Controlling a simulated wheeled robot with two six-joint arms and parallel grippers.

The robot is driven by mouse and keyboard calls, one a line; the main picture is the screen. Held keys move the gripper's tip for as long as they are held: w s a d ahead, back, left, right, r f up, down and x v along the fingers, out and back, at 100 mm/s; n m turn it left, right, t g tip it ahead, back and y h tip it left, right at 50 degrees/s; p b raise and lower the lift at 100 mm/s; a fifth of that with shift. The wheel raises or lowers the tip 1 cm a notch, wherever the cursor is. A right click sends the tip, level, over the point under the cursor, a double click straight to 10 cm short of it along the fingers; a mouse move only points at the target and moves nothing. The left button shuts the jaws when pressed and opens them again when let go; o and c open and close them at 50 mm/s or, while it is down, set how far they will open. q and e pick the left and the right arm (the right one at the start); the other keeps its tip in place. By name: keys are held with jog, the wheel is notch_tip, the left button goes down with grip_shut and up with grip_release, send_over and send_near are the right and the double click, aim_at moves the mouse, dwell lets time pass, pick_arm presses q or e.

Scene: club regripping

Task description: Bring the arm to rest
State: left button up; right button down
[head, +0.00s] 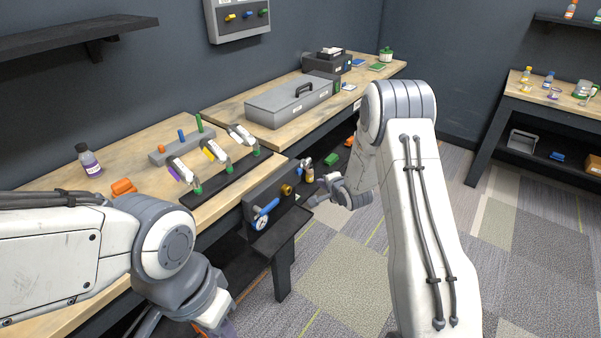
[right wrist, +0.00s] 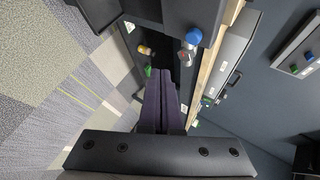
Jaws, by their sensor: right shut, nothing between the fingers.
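My right arm (head: 412,215) stands on the right of the head view, its elbow raised and its wrist bent toward the bench. My right gripper (head: 313,201) points left, in front of the dark fixture with gauge and blue handle. In the right wrist view the right gripper's dark purple fingers (right wrist: 161,88) lie together with nothing between them. My left arm (head: 60,255) comes in low from the left. Its wrist reaches the bottom edge, where the left gripper is mostly cut off and its opening cannot be told.
The wooden bench (head: 150,143) carries a black rack (head: 232,178) with several white-bodied tools, a grey metal box (head: 290,102) and a bottle (head: 89,160). The gauge fixture (head: 262,205) juts from its front edge. The carpet (head: 340,265) is clear. A second table (head: 550,105) stands right.

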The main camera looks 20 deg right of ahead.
jog(key=shift+a+r, duration=0.1)
jog(key=s+a+r+n+g+p, duration=0.1)
jog(key=s+a+r+n+g, duration=0.2)
jog(key=s+a+r+n, duration=0.45)
jog(key=s+a+r+n+g+p, duration=0.1)
jog(key=s+a+r+n+g, duration=0.3)
jog(key=s+a, duration=0.6)
pick_arm(q)
notch_tip(320, 180, up, 3)
jog(key=shift+f+p, duration=0.1)
jog(key=shift+p, duration=0.35)
pick_arm(e)
jog(key=s+a+r+n+g, duration=0.1)
jog(key=s+n, duration=0.5)
jog(key=s, duration=0.7)
jog(key=s+a+r+n+g, duration=0.2)
jog(key=s+r+n, duration=0.3)
jog(key=s, duration=0.8)
jog(key=shift+s+a+n+g, duration=0.2)
jog(key=shift+n+g, duration=0.25)
jog(key=shift+g, duration=0.35)
pick_arm(q)
jog(key=shift+d, duration=0.15)
pick_arm(e)
jog(key=shift+w+d+r, duration=0.1)
